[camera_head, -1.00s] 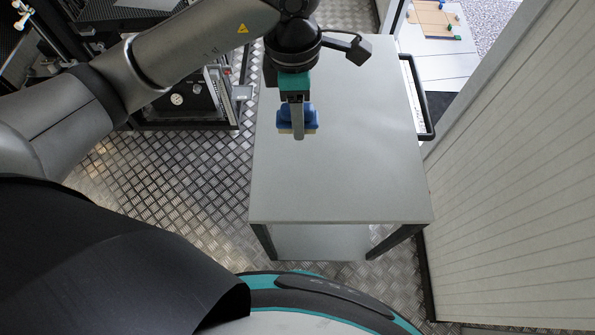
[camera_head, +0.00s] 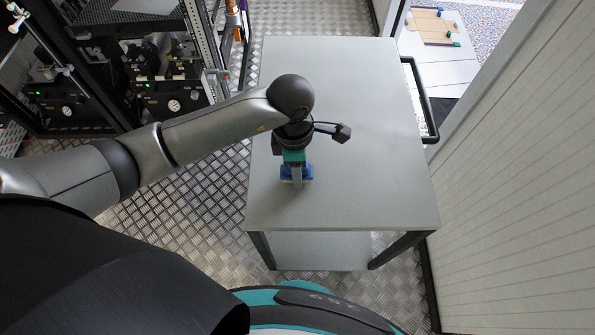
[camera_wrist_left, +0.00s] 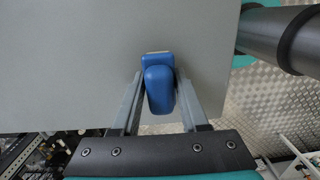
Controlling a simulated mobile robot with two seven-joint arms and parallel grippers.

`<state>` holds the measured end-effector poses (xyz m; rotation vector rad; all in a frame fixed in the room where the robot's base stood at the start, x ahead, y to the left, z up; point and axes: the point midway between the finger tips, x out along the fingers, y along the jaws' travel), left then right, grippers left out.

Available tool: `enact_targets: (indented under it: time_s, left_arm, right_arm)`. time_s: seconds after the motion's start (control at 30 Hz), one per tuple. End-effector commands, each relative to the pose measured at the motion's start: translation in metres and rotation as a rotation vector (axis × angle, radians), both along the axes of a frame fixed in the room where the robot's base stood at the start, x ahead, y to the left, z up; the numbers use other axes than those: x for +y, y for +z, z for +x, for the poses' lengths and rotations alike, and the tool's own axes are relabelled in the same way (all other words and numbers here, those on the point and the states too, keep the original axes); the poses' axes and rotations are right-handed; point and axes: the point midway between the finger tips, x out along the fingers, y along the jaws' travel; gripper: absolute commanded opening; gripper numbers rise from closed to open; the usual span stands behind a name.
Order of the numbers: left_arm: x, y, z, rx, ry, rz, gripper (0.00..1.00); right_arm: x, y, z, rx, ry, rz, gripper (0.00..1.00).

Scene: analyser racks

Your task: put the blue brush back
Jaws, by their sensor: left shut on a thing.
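The blue brush (camera_head: 309,172) has a blue body and a pale underside. It is at the grey table (camera_head: 370,150), near its left front part; whether it touches the top I cannot tell. My left gripper (camera_head: 297,180) is shut on it from above. In the left wrist view the blue brush (camera_wrist_left: 158,88) sits between the two fingers of my left gripper (camera_wrist_left: 160,95), with the grey tabletop (camera_wrist_left: 70,60) behind it. My right gripper is in neither view.
The rest of the tabletop is bare. A black handle (camera_head: 424,100) runs along the table's right side, close to a pale panelled wall (camera_head: 510,190). Dark racks with gauges (camera_head: 165,85) stand at the back left. A board with small blocks (camera_head: 435,27) lies beyond, at the top right.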

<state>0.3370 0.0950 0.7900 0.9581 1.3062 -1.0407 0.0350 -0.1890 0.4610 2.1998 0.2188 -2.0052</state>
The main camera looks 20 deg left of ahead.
Motion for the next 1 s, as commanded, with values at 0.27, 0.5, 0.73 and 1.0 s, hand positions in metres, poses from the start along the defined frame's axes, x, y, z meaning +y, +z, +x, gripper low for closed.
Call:
enact_targets:
  time_s: [0.27, 0.5, 0.73, 1.0]
  left_arm:
    - [-0.0002, -0.0142, 0.0004, -0.002, -0.001, 0.0, 0.0]
    - [0.0, -0.0174, 0.0002, -0.001, 0.0, 0.0, 0.46]
    - [0.0001, -0.0167, 0.0002, -0.001, 0.0, 0.0, 0.72]
    - [0.0001, -0.0162, 0.0001, -0.001, 0.0, 0.0, 0.74]
  right_arm:
    - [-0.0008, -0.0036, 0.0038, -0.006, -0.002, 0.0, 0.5]
    - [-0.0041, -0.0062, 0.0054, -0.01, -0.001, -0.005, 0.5]
    - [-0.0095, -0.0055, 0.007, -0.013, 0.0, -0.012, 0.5]
    - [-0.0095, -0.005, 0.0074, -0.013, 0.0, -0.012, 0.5]
